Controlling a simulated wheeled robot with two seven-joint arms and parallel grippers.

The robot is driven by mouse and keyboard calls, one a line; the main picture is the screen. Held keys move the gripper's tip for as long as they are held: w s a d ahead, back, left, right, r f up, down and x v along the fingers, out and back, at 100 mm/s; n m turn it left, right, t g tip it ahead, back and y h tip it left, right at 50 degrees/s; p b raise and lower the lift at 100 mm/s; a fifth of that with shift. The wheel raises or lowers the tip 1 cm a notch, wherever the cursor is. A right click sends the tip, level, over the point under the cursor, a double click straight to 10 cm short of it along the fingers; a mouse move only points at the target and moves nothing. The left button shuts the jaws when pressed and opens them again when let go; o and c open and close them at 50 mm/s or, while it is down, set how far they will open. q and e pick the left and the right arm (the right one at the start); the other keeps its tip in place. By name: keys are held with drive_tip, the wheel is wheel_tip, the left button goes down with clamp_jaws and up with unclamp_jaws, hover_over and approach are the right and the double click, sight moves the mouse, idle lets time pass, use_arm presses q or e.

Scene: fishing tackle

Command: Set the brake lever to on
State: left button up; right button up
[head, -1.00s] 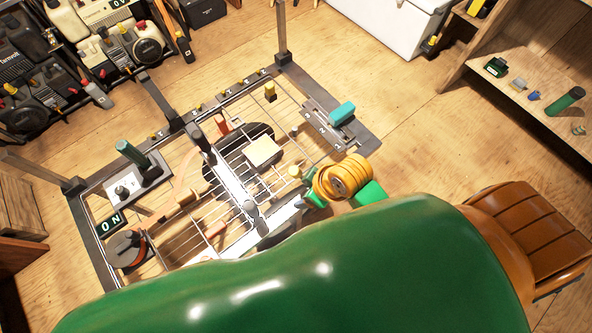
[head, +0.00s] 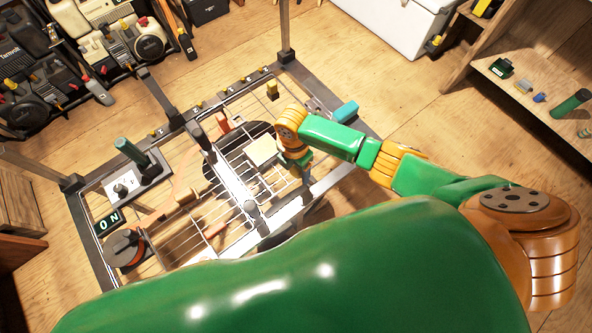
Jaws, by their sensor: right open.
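A dark green handle (head: 130,150) on a lever stands at the left of the frame rig, beside a white plate with a dark knob (head: 124,190). A dark sign reading "ON" (head: 109,222) is just below that plate. I cannot tell which handle is the brake lever. My right gripper (head: 304,189) points down over the middle-right of the rig, open and apart from both handles; its fingertips are small and hard to make out. My left gripper is not in view.
The rig has a dark frame (head: 90,250) with upright posts and thin metal rods. A pale square block (head: 262,150) and a dark round knob (head: 125,248) are on it. A shelf (head: 535,100) stands at right. My green body covers the bottom.

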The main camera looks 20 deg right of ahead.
drive_tip(key=shift+f, duration=0.65)
clamp_jaws()
idle(0.9)
